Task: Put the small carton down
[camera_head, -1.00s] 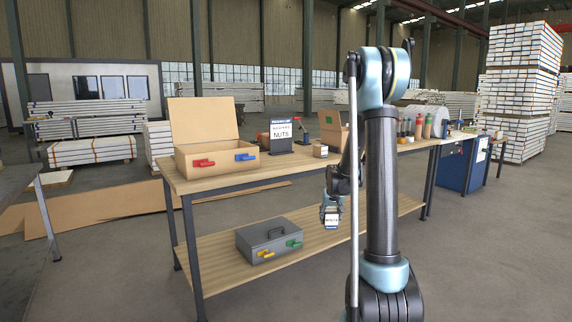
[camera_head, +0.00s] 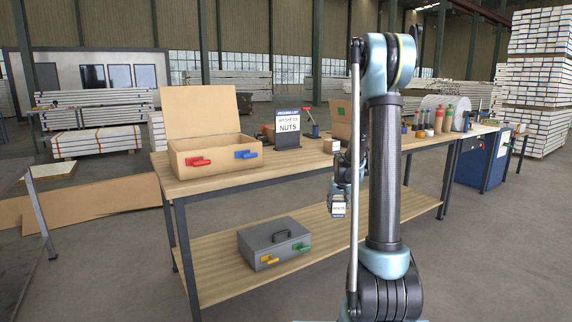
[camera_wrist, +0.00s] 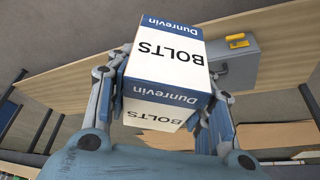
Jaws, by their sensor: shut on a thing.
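The small carton (camera_wrist: 165,60) is white and blue, with "BOLTS" and "Dunrevin" printed on it. It fills the middle of the wrist view, and its label also shows in the head view (camera_head: 338,209). My gripper (camera_wrist: 165,98) is shut on the carton, with a finger on each side. In the head view my gripper (camera_head: 339,196) hangs in front of the workbench, below the level of its top. What lies directly under the carton is hidden.
The wooden workbench (camera_head: 215,183) has a lower shelf (camera_head: 215,262) holding a grey toolbox (camera_head: 275,242). The shelf right of the toolbox looks clear.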

